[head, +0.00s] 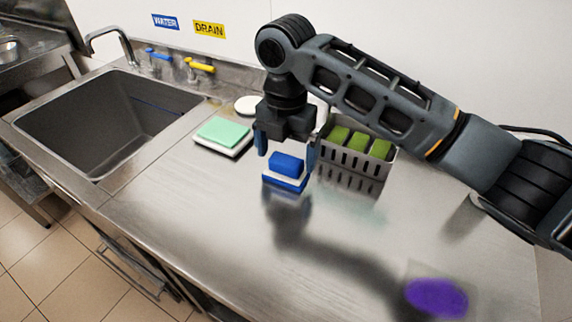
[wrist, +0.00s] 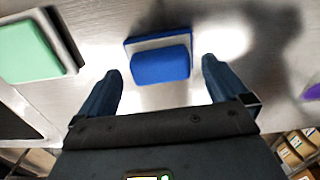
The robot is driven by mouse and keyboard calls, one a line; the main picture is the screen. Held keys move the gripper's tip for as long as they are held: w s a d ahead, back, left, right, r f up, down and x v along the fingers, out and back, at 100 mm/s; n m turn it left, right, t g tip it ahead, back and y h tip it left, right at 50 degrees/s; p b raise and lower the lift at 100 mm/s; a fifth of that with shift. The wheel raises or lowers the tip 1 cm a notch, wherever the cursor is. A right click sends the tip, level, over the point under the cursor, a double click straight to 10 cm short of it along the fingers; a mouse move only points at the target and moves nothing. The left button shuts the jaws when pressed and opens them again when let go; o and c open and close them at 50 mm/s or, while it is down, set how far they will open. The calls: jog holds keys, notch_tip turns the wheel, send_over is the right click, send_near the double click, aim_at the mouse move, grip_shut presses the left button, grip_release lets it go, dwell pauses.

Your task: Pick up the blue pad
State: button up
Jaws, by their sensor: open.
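The blue pad (head: 287,163) is a small rounded block on a low white and blue holder (head: 284,181) on the steel counter. In the wrist view the blue pad (wrist: 161,65) lies a little ahead of and between my fingertips, with the holder's rim (wrist: 150,37) behind it. My gripper (head: 287,150) points down over the pad with its blue fingers spread, one to each side. In the wrist view my gripper (wrist: 160,80) is open and empty. I cannot tell the exact height of the fingertips over the counter.
A mint green pad (head: 223,130) lies on a white tray left of my gripper. A grey slotted basket (head: 352,180) with green pads (head: 358,141) stands close on the right. A purple pad (head: 436,298) lies at the front right. The sink (head: 105,120) is at left.

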jog(key=shift+f, duration=1.1)
jog(key=c, duration=1)
jog(key=shift+r, duration=0.1)
jog(key=shift+r, duration=0.4)
jog(key=r, duration=0.1)
jog(key=r+b, duration=0.1)
jog(key=r, duration=0.1)
jog(key=shift+d+r, duration=0.25)
jog(key=shift+d, duration=0.15)
jog(key=s+d+r, duration=0.1)
jog(key=d+r, duration=0.5)
jog(key=d, duration=0.4)
jog(key=shift+s+d+r+b, duration=0.2)
jog(key=shift+d+r+b, duration=0.1)
jog(key=shift+d+b, duration=0.15)
